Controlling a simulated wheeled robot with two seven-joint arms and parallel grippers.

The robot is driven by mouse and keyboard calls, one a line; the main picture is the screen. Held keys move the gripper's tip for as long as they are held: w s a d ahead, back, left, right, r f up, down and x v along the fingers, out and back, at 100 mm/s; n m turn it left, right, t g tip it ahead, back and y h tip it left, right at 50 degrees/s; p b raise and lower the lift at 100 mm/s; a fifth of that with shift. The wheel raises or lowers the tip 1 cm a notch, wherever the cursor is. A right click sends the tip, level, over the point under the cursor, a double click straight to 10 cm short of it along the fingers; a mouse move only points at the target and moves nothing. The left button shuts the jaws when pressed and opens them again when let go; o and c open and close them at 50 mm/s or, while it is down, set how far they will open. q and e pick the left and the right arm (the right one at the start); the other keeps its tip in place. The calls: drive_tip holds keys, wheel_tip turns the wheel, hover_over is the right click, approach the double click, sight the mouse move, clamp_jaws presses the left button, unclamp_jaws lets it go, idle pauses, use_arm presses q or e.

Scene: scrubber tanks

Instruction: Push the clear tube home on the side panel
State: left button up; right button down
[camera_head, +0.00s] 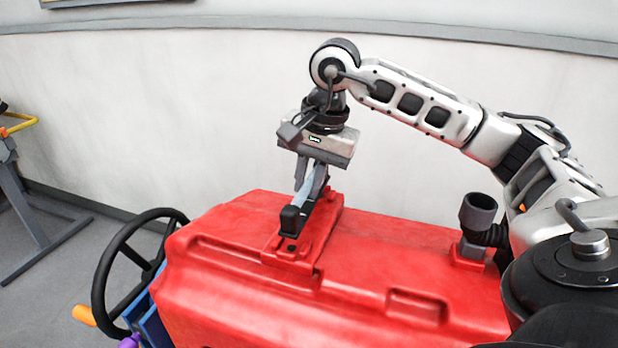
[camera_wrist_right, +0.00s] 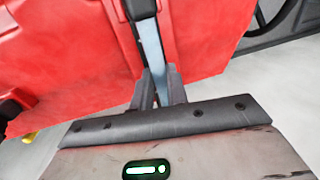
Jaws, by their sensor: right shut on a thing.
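The clear tube (camera_head: 305,191) is pale blue and lies along the raised part of the red tank's top in the head view. A black fitting (camera_head: 290,218) sits at its near end. My right gripper (camera_head: 311,178) comes down from above with its fingers around the tube and is shut on it. The right wrist view shows the tube (camera_wrist_right: 150,45) running from the black fitting (camera_wrist_right: 140,9) to between the fingers (camera_wrist_right: 159,82). I cannot tell how far the tube is seated. My left gripper is not in view.
The red tank (camera_head: 350,265) fills the foreground. A grey upright pipe socket (camera_head: 478,213) stands at its right. A black steering wheel (camera_head: 106,270) is at the left. A yellow-handled stand (camera_head: 25,205) is farther left. A pale wall (camera_head: 140,110) runs behind.

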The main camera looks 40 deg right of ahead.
sight(308, 200)
drive_tip(key=shift+f, duration=0.3)
drive_tip(key=shift+f+b, duration=0.6)
drive_tip(key=shift+b, duration=0.05)
drive_tip(key=shift+f, duration=0.1)
drive_tip(key=shift+f+b, duration=0.35)
drive_tip(key=shift+b, duration=0.05)
drive_tip(key=shift+f, duration=0.15)
idle(0.4)
drive_tip(key=shift+f+b, duration=0.45)
drive_tip(key=shift+b, duration=0.1)
drive_tip(key=shift+r, duration=0.2)
